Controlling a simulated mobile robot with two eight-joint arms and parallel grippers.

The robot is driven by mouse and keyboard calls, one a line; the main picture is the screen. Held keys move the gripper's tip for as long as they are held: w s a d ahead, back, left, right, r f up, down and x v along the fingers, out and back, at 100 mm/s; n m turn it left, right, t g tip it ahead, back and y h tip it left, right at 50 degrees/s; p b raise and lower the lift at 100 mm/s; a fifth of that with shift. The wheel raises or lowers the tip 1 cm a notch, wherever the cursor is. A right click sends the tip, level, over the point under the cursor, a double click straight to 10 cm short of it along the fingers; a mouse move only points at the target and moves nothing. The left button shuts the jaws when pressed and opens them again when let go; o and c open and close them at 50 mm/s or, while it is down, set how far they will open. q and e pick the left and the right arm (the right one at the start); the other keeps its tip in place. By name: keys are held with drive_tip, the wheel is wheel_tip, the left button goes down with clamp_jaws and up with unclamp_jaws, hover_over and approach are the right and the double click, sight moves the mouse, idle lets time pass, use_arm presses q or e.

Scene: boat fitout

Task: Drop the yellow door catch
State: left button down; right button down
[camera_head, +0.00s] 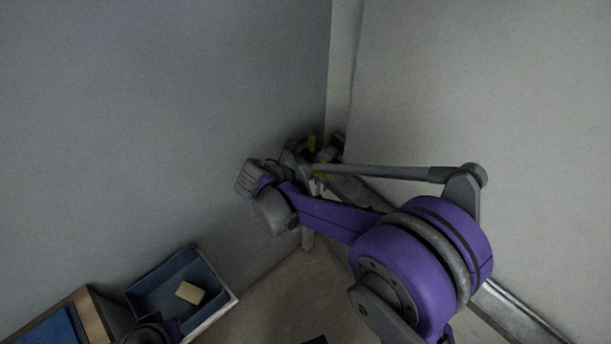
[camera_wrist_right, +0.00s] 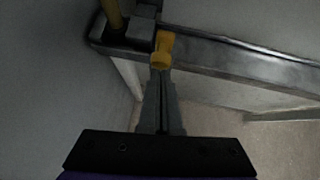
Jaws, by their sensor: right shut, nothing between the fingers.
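The yellow door catch (camera_wrist_right: 163,50) shows in the right wrist view at the edge of a grey metal-edged ledge, just beyond my fingertips. My right gripper (camera_wrist_right: 161,78) is shut with nothing held, its narrow fingers pointing at the catch; I cannot tell whether the tips touch it. In the head view a small yellow patch (camera_head: 320,176), probably the catch, shows in the corner beside my right wrist. My right arm hides much of that area, and the fingertips are not clear there. My left gripper is not visible; only a bit of arm shows at the bottom left.
A yellow upright piece (camera_wrist_right: 113,12) and dark grey blocks (camera_wrist_right: 140,28) stand close to the catch on the ledge (camera_wrist_right: 240,58). Walls close in on both sides of the corner. A blue-lined bin (camera_head: 150,299) with a tan block (camera_head: 190,293) is at lower left.

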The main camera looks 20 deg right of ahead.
sight(324, 162)
drive_tip(key=shift+d+r, duration=0.2)
drive_tip(key=shift+w+d+r+y+p, duration=0.1)
drive_tip(key=shift+d+r+y+p, duration=0.05)
drive_tip(key=shift+y+p, duration=0.3)
drive_tip(key=shift+w+d+r+g+y+p, duration=0.25)
drive_tip(key=shift+d+r+g+y+p, duration=0.35)
drive_tip(key=shift+d+y, duration=0.3)
drive_tip(key=shift+w+d+r+g+y+p, duration=0.2)
drive_tip(key=shift+d+y, duration=0.35)
drive_tip(key=shift+y, duration=0.1)
drive_tip(key=shift+w+d+r+g+y+p, duration=0.15)
drive_tip(key=shift+w+d+g+y, duration=0.05)
drive_tip(key=shift+d+y, duration=0.4)
drive_tip(key=shift+w+d+r+g+y, duration=0.1)
drive_tip(key=shift+w+d+g+y, duration=0.1)
drive_tip(key=shift+d+y, duration=0.2)
drive_tip(key=shift+w+d+g+y, duration=0.1)
drive_tip(key=shift+d+g+y, duration=0.15)
drive_tip(key=shift+y, duration=0.25)
drive_tip(key=shift+w+d+f, duration=0.1)
drive_tip(key=shift+w+d, duration=0.1)
drive_tip(key=shift+d, duration=0.4)
drive_tip(key=shift+w+d+f, duration=0.1)
drive_tip(key=shift+w+d, duration=0.1)
drive_tip(key=shift+d, duration=0.35)
drive_tip(key=shift+w+d+f, duration=0.1)
drive_tip(key=shift+w+d, duration=0.1)
drive_tip(key=shift+d, duration=0.4)
drive_tip(key=shift+r, duration=0.15)
